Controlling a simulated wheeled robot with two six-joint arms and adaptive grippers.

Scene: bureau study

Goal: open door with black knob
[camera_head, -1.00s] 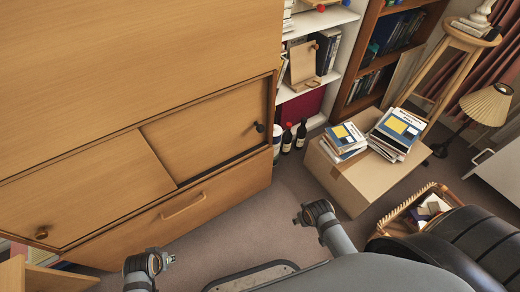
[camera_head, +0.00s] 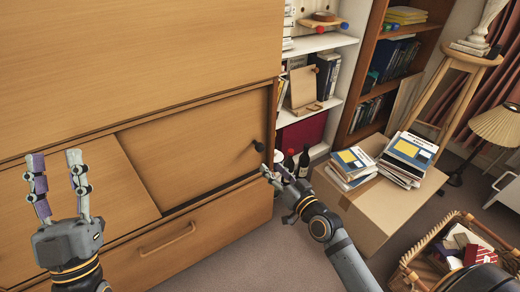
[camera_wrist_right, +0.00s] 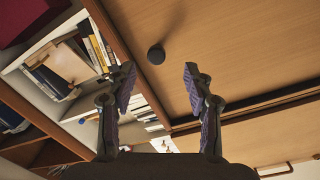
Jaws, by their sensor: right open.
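The sliding door with the black knob (camera_head: 195,145) is the right one of two wooden doors in the bureau front. Its black knob (camera_head: 259,146) sits near its right edge. In the right wrist view the black knob (camera_wrist_right: 156,54) shows ahead, between and beyond the fingertips. My right gripper (camera_head: 272,173) is open and empty, just below and right of the knob in the head view, apart from it; it also shows in the right wrist view (camera_wrist_right: 160,72). My left gripper (camera_head: 54,160) is raised with its fingers apart, empty, in front of the left door (camera_head: 115,185).
A drawer with a wooden handle (camera_head: 167,240) lies below the doors. A white bookshelf (camera_head: 325,42) and dark bottles (camera_head: 303,160) stand right of the bureau. A cardboard box (camera_head: 370,205) with books and a wicker basket (camera_head: 420,260) stand on the floor at right.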

